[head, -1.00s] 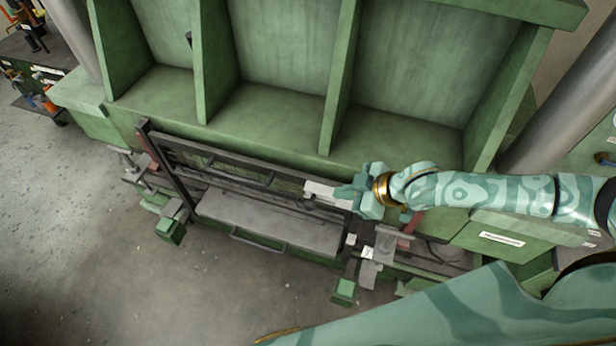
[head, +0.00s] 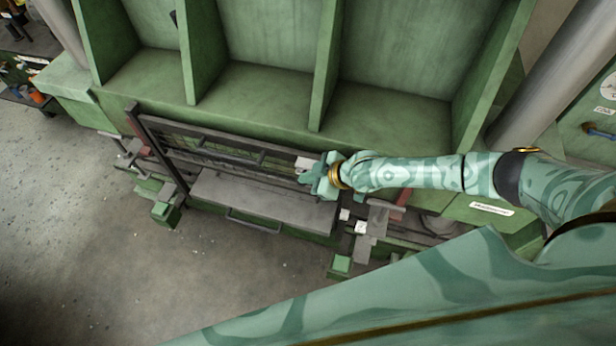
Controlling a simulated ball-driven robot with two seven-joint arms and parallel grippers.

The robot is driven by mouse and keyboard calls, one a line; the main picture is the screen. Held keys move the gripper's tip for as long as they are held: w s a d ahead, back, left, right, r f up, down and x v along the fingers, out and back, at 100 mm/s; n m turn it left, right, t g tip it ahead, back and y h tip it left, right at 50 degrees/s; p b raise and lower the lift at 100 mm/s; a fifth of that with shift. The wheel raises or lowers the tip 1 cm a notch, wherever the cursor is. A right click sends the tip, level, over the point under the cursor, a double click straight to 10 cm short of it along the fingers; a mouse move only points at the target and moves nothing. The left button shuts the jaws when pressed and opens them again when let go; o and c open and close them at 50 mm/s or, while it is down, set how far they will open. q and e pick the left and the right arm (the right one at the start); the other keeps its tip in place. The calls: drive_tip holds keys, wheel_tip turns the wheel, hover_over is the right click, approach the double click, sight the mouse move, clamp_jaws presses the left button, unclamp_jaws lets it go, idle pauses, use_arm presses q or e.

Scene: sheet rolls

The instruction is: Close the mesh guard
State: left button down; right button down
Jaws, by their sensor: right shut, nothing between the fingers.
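The mesh guard (head: 205,144) is a dark framed panel with bars along the front of the green machine. It stands tilted behind a grey plate that has a dark handle bar. My right gripper (head: 304,175) is at the guard's right end, by a small white label. Its fingers are shut with nothing between them. The gripper and wrist hide the guard's right end, and I cannot tell whether they touch it. My left gripper is out of view.
The grey plate (head: 262,200) lies in front of the guard, with its handle (head: 253,221) at the front edge. Green clamp blocks (head: 341,264) stick out low at both sides. Tall green ribs (head: 327,66) rise behind. The concrete floor (head: 90,220) at left is clear.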

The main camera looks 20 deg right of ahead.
use_arm(q)
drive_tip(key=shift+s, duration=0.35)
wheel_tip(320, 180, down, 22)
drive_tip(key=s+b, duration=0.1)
drive_tip(key=b, duration=2.1)
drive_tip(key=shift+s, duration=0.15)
